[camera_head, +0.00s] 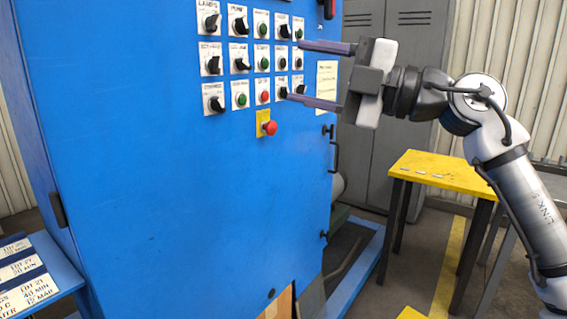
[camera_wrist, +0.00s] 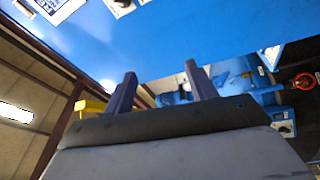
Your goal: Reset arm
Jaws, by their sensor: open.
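My gripper (camera_head: 298,71) is open, its two long purple fingers pointing left at the right part of the blue control cabinet (camera_head: 180,190). One finger is above the other, with a wide empty gap between them. The upper fingertip overlaps the right-hand knobs (camera_head: 298,34) of the panel, and the lower one is near a lower-row knob (camera_head: 283,93). I cannot tell whether the tips touch the panel. In the wrist view the fingers (camera_wrist: 158,88) are apart with nothing between them.
A red emergency button (camera_head: 269,128) on a yellow plate sits below the knobs. A yellow-topped table (camera_head: 440,172) stands at the right behind my arm, with grey lockers (camera_head: 405,30) behind it. A blue shelf with labelled cards (camera_head: 25,275) is at lower left.

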